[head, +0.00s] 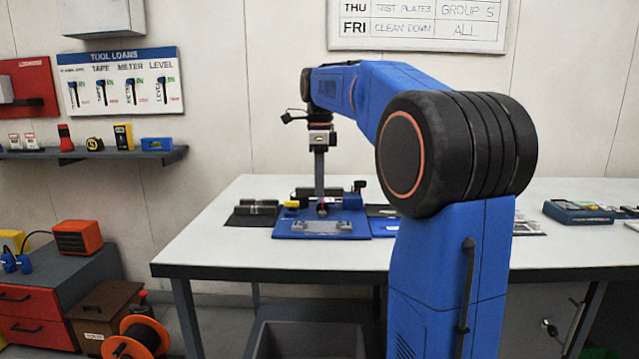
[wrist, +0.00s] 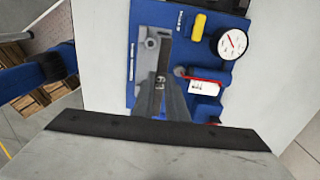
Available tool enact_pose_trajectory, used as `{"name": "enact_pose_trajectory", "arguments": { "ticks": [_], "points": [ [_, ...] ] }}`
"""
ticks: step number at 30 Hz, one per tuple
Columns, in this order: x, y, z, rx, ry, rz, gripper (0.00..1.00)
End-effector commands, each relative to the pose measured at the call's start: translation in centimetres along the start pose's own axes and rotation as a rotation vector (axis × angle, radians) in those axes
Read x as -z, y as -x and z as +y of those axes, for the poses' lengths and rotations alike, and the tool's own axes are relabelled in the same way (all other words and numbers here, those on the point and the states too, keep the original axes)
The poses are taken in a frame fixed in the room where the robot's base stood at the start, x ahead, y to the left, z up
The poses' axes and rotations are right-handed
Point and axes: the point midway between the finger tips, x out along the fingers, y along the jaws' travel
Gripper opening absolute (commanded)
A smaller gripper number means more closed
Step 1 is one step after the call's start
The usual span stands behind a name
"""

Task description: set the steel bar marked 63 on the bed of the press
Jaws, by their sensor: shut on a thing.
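A flat grey bolted plate (head: 318,227), seen in the wrist view too (wrist: 149,43), lies on this base and looks like the press bed. I cannot tell whether the bar touches it.
A dial gauge (wrist: 231,42), a yellow block (wrist: 198,26) and a red-and-white labelled part (wrist: 203,86) stand on the base beside the plate. Dark cylinders on a mat (head: 255,208) lie to the left. The white table's (head: 205,245) front left is clear.

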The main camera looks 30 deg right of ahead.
Motion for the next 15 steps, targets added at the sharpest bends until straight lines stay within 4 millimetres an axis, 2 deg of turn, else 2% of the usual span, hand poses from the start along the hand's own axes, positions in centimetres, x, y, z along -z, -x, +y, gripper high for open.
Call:
{"name": "enact_pose_trajectory", "arguments": {
  "ticks": [8,15],
  "points": [
    [0.0,-1.0,0.0,0.0,0.0,0.0,0.0],
    [0.0,-2.8,0.0,0.0,0.0,0.0,0.0]
  ]
}}
